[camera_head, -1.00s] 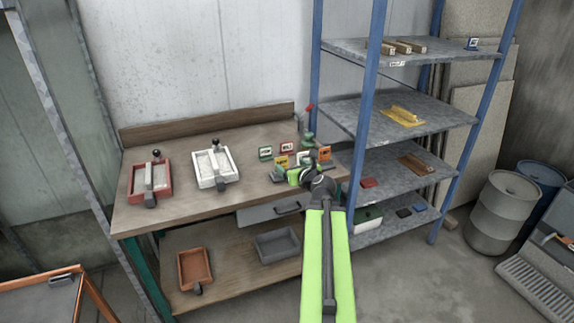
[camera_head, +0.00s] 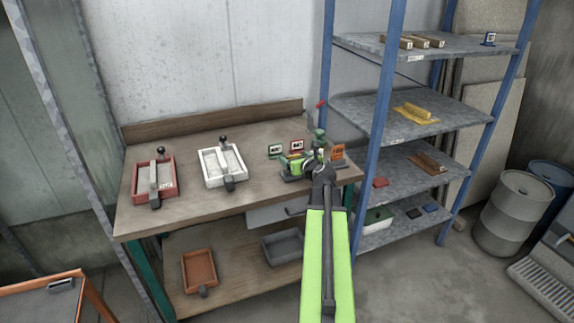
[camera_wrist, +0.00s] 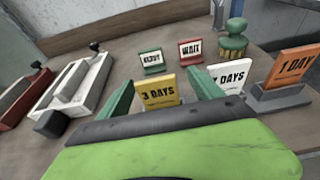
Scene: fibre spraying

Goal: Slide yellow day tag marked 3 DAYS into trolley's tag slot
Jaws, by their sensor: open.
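The yellow tag marked 3 DAYS (camera_wrist: 158,93) stands upright on the workbench in the wrist view. My gripper (camera_wrist: 160,95) is open, with one green finger on each side of that tag; I cannot tell whether either finger touches it. In the head view my gripper (camera_head: 297,165) is over the right end of the bench and hides the yellow tag. A white tag marked 7 DAYS (camera_wrist: 229,76) and an orange tag marked 1 DAY (camera_wrist: 292,68) stand to its right. An orange-framed piece (camera_head: 90,300), perhaps the trolley, shows at lower left with a small dark block (camera_head: 61,285).
Green READY (camera_wrist: 152,61) and red WAIT (camera_wrist: 190,51) signs stand behind the tags, near a green-and-yellow object (camera_wrist: 234,40). Red (camera_head: 153,180) and white (camera_head: 222,166) trays lie left on the bench. A blue-posted shelf (camera_head: 385,110) stands right.

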